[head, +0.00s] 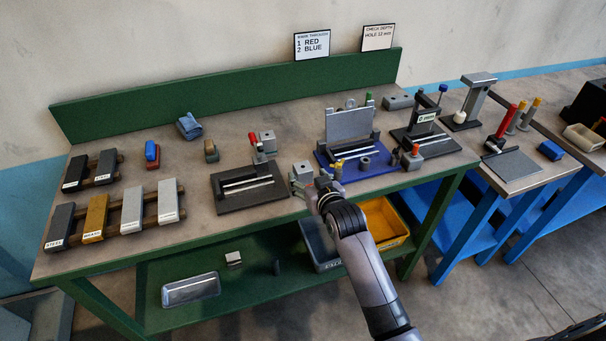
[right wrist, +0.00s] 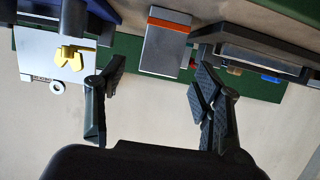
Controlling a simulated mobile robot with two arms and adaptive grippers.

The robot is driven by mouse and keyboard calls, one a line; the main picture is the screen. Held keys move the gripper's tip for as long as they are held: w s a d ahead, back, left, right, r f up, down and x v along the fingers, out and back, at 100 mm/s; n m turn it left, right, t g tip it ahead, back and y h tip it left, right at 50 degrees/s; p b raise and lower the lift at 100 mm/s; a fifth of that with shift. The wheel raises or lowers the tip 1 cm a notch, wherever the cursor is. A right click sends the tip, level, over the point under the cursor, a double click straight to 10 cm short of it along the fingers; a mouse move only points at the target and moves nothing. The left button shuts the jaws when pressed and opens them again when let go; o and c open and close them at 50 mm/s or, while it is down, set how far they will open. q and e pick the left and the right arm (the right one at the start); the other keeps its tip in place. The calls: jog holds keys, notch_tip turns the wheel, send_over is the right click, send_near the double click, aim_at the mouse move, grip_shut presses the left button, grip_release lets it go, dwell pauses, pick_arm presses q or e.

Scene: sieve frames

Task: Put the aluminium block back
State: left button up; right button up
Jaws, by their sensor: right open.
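Light grey blocks that look like aluminium lie on the front labelled rack (head: 120,230) at the left: one grey block (head: 133,205) and a paler block (head: 168,200). Their labels are too small to read surely. A small grey block (head: 301,174) stands at the table's front edge, just beyond my right gripper (head: 318,188). I cannot tell its material. In the right wrist view my right gripper (right wrist: 160,95) is open, with nothing between its fingers. A grey block-like thing with an orange stripe (right wrist: 165,48) shows beyond the fingers, apart from them. My left gripper is out of view.
A grey bin and a yellow bin (head: 383,222) sit below. The table's left middle (head: 185,165) has bare room.

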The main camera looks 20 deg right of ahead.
aim_at(306, 174)
jog(key=shift+p+x, duration=0.55)
jog(key=shift+x, duration=2.25)
jog(key=shift+f, duration=0.1)
jog(key=shift+s, duration=0.1)
jog(key=shift+c, duration=0.3)
grip_shut()
